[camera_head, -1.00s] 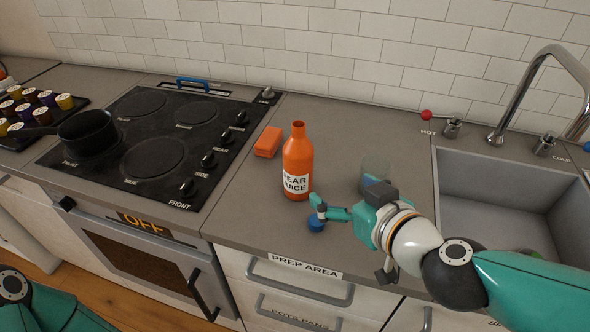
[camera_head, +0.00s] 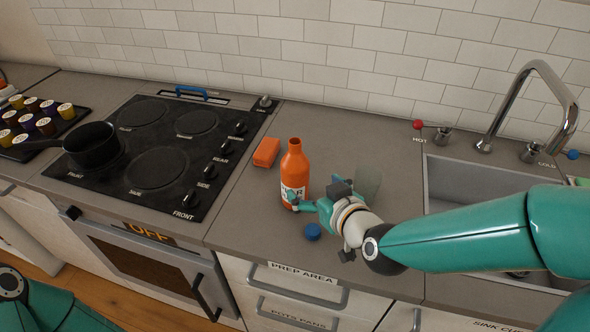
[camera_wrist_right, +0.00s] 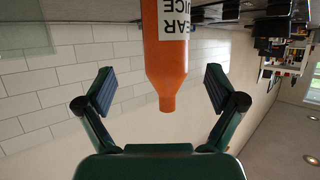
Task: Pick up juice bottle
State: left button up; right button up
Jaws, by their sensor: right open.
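The orange juice bottle (camera_head: 294,163) stands upright and uncapped on the grey counter, its white label partly covered by my right gripper. My right gripper (camera_head: 307,203) is open and low at the bottle's right front side. In the right wrist view the picture is upside down. There the bottle (camera_wrist_right: 167,70) shows between the two spread fingers of my right gripper (camera_wrist_right: 155,88), with a gap on each side. Whether a finger touches it in the head view I cannot tell. My left gripper is out of view.
A blue cap (camera_head: 312,231) lies on the counter below the gripper. An orange block (camera_head: 266,151) lies behind the bottle to the left. A clear glass (camera_head: 369,181) stands right, behind my wrist. The stove (camera_head: 155,168) with a black pot (camera_head: 92,145) is left; the sink (camera_head: 470,180) is right.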

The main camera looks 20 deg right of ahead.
aim_at(303, 181)
jog(key=shift+p+x, duration=0.75)
jog(key=shift+x, duration=0.1)
jog(key=shift+w+a+f+p, duration=0.1)
jog(key=shift+w+f+p, duration=0.25)
jog(key=shift+w, duration=0.3)
jog(key=shift+w+a+f+p, duration=0.15)
jog(key=shift+w+a+p, duration=0.15)
jog(key=shift+w+p, duration=0.25)
jog(key=x, duration=0.1)
jog(key=p+x, duration=0.1)
jog(key=x, duration=0.1)
jog(key=shift+w+a, duration=0.1)
jog(key=shift+a, duration=0.15)
jog(key=shift+w+f, duration=0.2)
jog(key=shift+w, duration=0.15)
jog(key=c, duration=1.5)
jog(key=shift+r, duration=0.2)
